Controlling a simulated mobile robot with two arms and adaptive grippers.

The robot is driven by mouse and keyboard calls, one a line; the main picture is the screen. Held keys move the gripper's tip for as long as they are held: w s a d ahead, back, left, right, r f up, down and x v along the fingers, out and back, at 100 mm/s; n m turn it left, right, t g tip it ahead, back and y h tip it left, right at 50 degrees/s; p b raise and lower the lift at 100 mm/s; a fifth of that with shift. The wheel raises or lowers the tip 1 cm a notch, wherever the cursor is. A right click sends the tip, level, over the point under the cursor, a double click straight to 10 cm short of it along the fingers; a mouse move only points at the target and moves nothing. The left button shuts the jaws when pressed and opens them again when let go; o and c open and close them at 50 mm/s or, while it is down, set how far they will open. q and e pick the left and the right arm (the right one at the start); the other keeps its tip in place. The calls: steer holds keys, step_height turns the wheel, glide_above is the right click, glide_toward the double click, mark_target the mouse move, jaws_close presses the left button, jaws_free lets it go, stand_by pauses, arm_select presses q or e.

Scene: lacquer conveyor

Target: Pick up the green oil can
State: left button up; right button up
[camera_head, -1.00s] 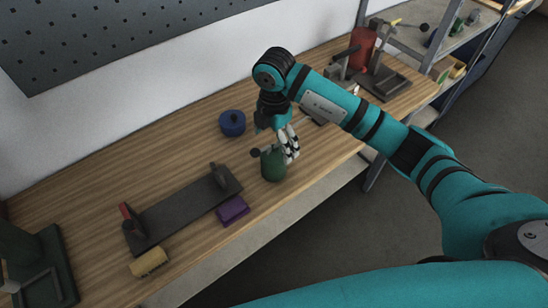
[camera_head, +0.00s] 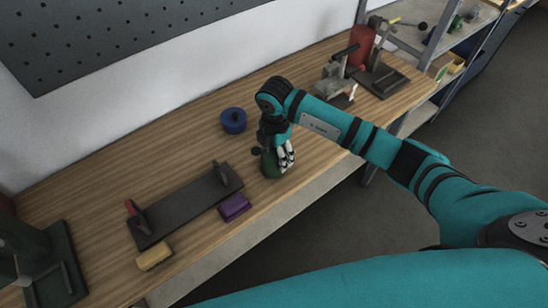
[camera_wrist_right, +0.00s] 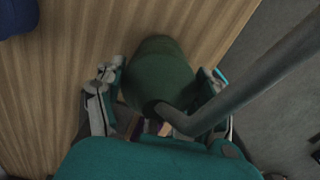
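The green oil can (camera_head: 269,169) stands upright near the front edge of the wooden bench in the head view. My right gripper (camera_head: 284,157) is down at the can, its fingers partly covering it. In the right wrist view the can's dark green body (camera_wrist_right: 158,68) lies between the two fingers of the right gripper (camera_wrist_right: 160,88), with its long spout slanting to the upper right. The fingers are spread on either side, close to the can; narrow gaps seem to remain, and firm contact does not show. My left gripper is not in view.
A blue round container (camera_head: 233,120) stands behind the can. A purple block (camera_head: 234,207), a dark plate with upright parts (camera_head: 185,207) and a yellow block (camera_head: 154,257) lie to the left. A red cylinder (camera_head: 362,44) and metal fixtures stand at the right back.

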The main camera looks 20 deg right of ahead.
steer(key=c, duration=0.8)
steer(key=shift+r, duration=0.15)
steer(key=shift+c, duration=0.2)
